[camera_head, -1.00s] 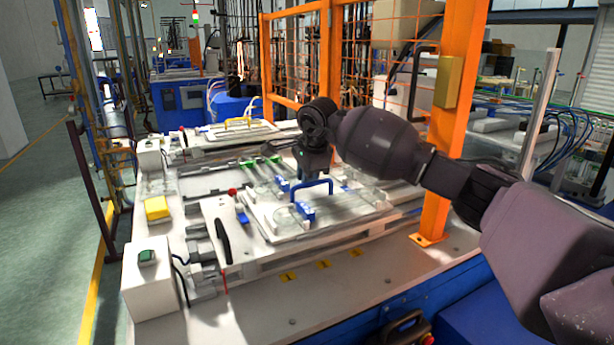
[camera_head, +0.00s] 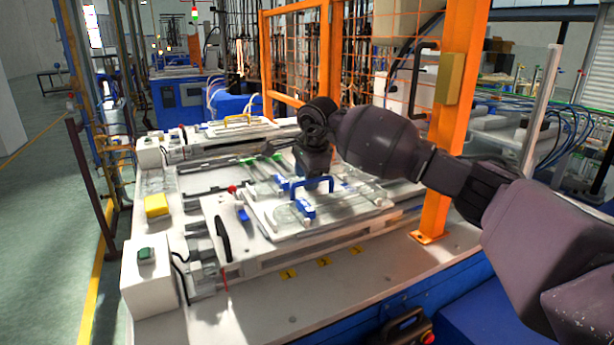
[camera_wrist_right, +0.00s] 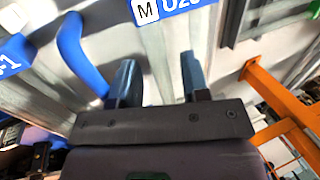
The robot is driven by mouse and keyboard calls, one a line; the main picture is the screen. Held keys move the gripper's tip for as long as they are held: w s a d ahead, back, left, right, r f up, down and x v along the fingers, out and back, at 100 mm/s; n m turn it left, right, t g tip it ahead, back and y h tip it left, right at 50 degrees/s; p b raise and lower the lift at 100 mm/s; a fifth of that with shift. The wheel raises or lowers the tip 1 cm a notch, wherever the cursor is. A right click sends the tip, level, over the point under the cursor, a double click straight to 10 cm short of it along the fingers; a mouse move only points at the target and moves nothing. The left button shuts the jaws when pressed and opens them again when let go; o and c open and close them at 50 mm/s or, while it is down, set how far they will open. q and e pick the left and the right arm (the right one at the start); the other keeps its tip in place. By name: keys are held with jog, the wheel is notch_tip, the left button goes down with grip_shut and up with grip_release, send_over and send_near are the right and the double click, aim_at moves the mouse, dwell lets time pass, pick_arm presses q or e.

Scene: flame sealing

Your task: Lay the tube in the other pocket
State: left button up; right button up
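My right gripper (camera_head: 314,176) is over the white plate (camera_head: 262,222) on the bench, just behind its blue arched handle (camera_head: 311,183). In the right wrist view its two fingers (camera_wrist_right: 160,82) stand apart with no held object clearly visible between them. A blue label block (camera_wrist_right: 183,8) lies ahead of the fingers, and the blue handle (camera_wrist_right: 78,50) is at their left. Clear, pale elongated shapes lie on the plate by a blue block (camera_head: 306,208). I cannot tell which of them is the tube, nor make out the pockets clearly. My left gripper is out of view.
A yellow block (camera_head: 156,205) and a white box with a green button (camera_head: 147,255) stand at the bench's left. An orange post (camera_head: 441,150) and mesh guard rise behind and right of my arm.

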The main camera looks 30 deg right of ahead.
aim_at(312, 193)
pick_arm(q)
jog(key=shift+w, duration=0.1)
pick_arm(e)
jog(key=shift+s+r, duration=0.1)
jog(key=shift+r, duration=0.3)
pick_arm(q)
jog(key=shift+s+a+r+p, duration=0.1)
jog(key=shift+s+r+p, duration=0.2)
jog(key=shift+p, duration=0.2)
pick_arm(e)
jog(key=v, duration=1)
